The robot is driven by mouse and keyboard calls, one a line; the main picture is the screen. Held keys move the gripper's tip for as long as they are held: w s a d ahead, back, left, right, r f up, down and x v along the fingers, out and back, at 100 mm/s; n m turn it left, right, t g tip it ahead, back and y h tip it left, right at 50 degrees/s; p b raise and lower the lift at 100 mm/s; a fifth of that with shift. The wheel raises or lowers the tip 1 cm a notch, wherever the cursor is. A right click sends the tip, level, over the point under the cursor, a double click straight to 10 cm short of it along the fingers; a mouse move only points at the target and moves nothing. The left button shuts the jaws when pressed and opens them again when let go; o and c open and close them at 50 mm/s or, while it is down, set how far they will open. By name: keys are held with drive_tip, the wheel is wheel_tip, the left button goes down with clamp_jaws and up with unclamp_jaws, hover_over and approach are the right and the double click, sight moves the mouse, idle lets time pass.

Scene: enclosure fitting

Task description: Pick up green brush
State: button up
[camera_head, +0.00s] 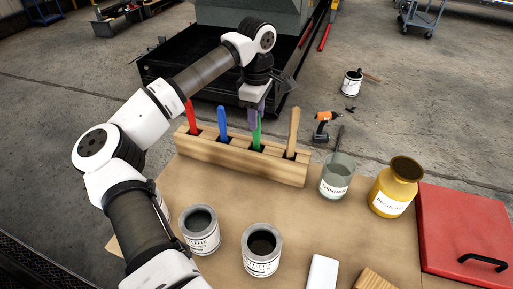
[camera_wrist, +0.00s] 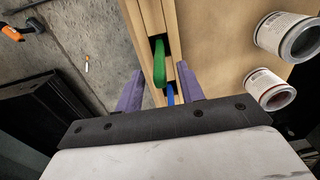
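The green brush (camera_head: 257,133) stands upright in a slot of the wooden block holder (camera_head: 240,160), between a blue brush (camera_head: 222,124) and a plain wooden-handled brush (camera_head: 293,130). My gripper (camera_head: 257,110) is above the holder at the green brush's upper end. In the wrist view my gripper (camera_wrist: 160,67) has its two purple fingers spread apart, with the green brush (camera_wrist: 159,63) showing between the tips and clear space on both sides. The blue brush (camera_wrist: 170,94) also shows between the fingers. The lower end of the green brush is hidden in the holder.
A red brush (camera_head: 193,118) stands at the holder's left end.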

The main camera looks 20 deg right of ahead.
hover_over(257, 142)
drive_tip(key=f, duration=0.4)
drive_tip(key=shift+w+f+p, duration=0.1)
drive_tip(key=shift+w+p, duration=0.25)
drive_tip(key=shift+p, duration=0.05)
drive_tip(key=shift+c, duration=0.5)
clamp_jaws()
